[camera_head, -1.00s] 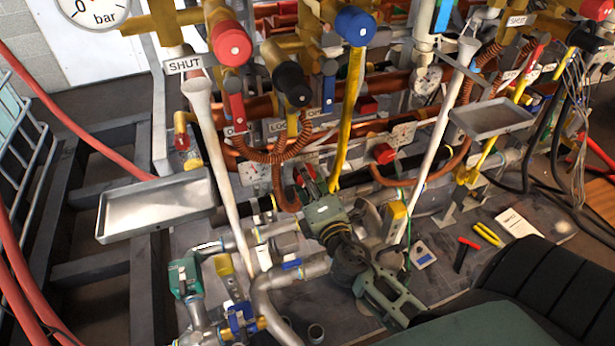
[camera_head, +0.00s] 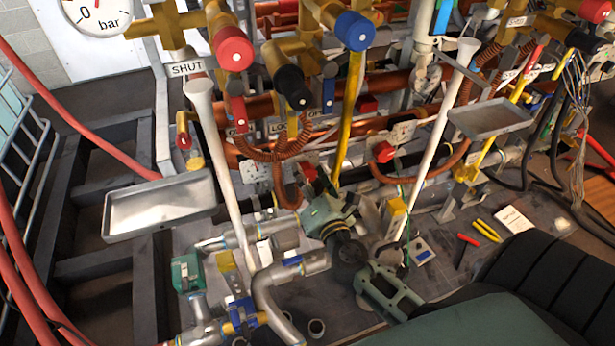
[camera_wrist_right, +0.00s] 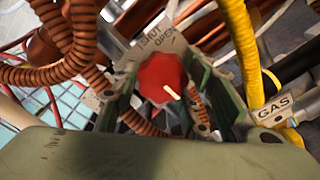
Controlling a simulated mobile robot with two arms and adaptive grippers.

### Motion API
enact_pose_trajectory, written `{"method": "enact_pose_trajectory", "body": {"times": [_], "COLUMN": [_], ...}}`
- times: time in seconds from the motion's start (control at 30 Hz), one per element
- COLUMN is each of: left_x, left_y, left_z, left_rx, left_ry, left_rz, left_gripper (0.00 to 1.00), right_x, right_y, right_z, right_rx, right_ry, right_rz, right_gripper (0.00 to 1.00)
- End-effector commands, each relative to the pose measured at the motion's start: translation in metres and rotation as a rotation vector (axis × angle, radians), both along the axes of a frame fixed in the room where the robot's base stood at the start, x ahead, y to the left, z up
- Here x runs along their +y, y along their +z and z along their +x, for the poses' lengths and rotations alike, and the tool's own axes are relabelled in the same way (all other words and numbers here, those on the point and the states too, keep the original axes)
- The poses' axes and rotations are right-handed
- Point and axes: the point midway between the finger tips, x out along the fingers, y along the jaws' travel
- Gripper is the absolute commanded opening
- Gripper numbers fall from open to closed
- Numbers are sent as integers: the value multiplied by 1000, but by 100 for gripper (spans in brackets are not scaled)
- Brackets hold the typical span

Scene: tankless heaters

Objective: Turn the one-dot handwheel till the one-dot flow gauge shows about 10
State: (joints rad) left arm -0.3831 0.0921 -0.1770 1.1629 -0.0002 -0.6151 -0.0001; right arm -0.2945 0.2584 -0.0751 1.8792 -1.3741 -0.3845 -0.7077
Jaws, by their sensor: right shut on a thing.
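My right gripper (camera_wrist_right: 165,95) is shut on a red handwheel (camera_wrist_right: 161,78) with a white line mark on its face; the wheel sits between both green fingers. A plate behind it (camera_wrist_right: 158,37) reads SHUT and OPEN. In the head view my right gripper (camera_head: 313,183) reaches in low among the pipes, and the wheel is mostly hidden there. I cannot make out a dot mark on this wheel. A gauge marked bar (camera_head: 98,14) is cut off at the top left; its needle is not clear. I cannot pick out the one-dot flow gauge. My left gripper is not in view.
Red (camera_head: 233,49), black (camera_head: 293,89) and blue (camera_head: 355,31) knobs jut out above my right gripper. Metal trays (camera_head: 160,205) (camera_head: 491,119), white funnel pipes and coiled copper hoses crowd around.

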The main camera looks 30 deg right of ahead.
Motion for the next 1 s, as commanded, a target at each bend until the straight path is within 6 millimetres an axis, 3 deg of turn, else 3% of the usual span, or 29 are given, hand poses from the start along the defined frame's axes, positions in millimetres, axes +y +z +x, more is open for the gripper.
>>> {"method": "enact_pose_trajectory", "body": {"times": [0.23,0.27,0.43,0.77,1.0], "left_x": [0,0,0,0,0], "left_y": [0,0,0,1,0], "left_z": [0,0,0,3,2], "left_rx": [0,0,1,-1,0], "left_ry": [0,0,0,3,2], "left_rz": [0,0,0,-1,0], "left_gripper": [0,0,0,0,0], "right_x": [-1,-1,-1,1,7], "right_y": [7,7,6,2,0], "right_z": [2,2,2,-1,-28], "right_rx": [-13,-13,-10,-3,-1], "right_ry": [0,0,0,1,1], "right_rz": [-3,-3,-2,0,2], "right_gripper": [14,41,56,56,56]}}
